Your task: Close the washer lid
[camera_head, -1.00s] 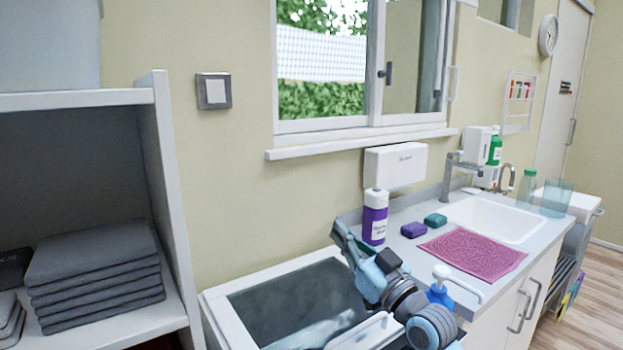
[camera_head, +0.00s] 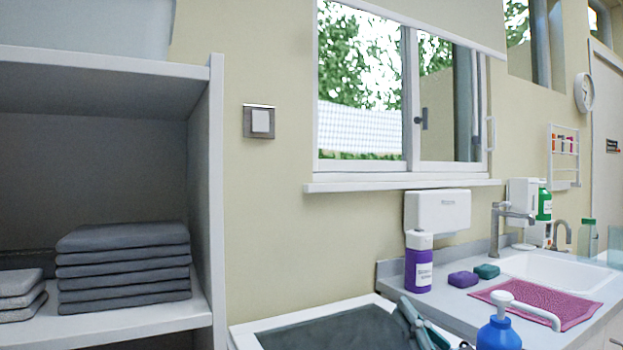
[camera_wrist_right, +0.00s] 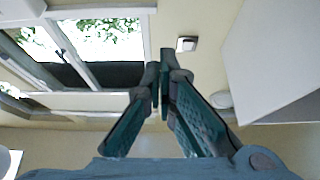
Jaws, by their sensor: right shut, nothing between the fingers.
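The washer (camera_head: 300,318) is at the bottom of the head view, cut off by the lower edge. Its white rim surrounds a dark grey surface (camera_head: 335,332); I cannot tell from this whether it is the lid or the open inside. My right gripper (camera_head: 412,318) is partly visible over the washer's right side in the head view. In the right wrist view its teal fingers (camera_wrist_right: 164,68) come together, shut, with nothing between them. My left gripper is not in view.
A shelf (camera_head: 214,200) with folded grey towels (camera_head: 122,262) stands left of the washer. On the right, the counter (camera_head: 450,300) holds a purple bottle (camera_head: 418,265), a blue pump bottle (camera_head: 498,335) and a pink mat (camera_head: 540,300). A white panel (camera_wrist_right: 285,55) fills the wrist view's right.

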